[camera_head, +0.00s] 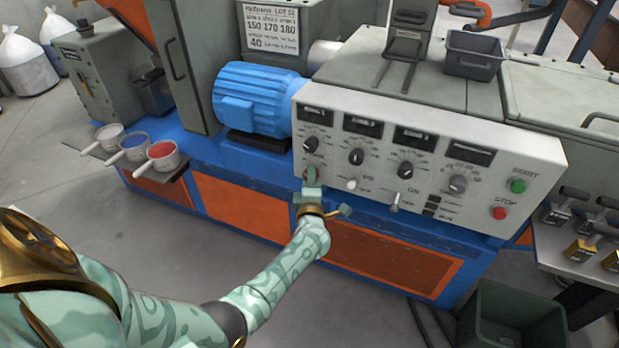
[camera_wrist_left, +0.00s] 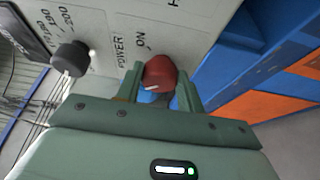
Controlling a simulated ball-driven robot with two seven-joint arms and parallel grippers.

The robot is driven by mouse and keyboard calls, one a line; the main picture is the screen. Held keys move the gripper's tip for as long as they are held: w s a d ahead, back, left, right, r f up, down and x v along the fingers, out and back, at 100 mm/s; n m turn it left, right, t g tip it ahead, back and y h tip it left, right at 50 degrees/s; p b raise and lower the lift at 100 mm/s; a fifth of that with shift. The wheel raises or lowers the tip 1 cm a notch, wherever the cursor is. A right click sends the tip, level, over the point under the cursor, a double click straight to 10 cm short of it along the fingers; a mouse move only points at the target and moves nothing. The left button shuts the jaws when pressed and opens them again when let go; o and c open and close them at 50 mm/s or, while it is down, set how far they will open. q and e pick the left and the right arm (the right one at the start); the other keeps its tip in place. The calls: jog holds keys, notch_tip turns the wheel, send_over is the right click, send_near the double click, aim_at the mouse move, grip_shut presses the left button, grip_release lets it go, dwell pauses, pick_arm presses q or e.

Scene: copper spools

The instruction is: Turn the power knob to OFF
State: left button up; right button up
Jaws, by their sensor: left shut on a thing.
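The red power knob (camera_wrist_left: 160,72) sits on the pale control panel (camera_wrist_left: 106,22), beside the printed words POWER and ON. A pale pointer mark shows on the knob's side away from the ON label. My left gripper (camera_head: 312,180) is at the panel's lower left corner. In the left wrist view its two fingers stand on either side of the knob, shut on it. In the head view the gripper mostly hides the knob. No OFF label is readable in either view. My right gripper is not in view.
A blue motor (camera_head: 257,98) stands behind left.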

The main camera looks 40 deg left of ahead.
pick_arm(q)
jog(key=shift+f+n, duration=0.1)
jog(key=shift+n, duration=0.2)
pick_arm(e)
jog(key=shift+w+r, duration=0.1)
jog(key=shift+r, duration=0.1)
pick_arm(q)
jog(key=o, duration=1)
jog(key=shift+s, duration=0.1)
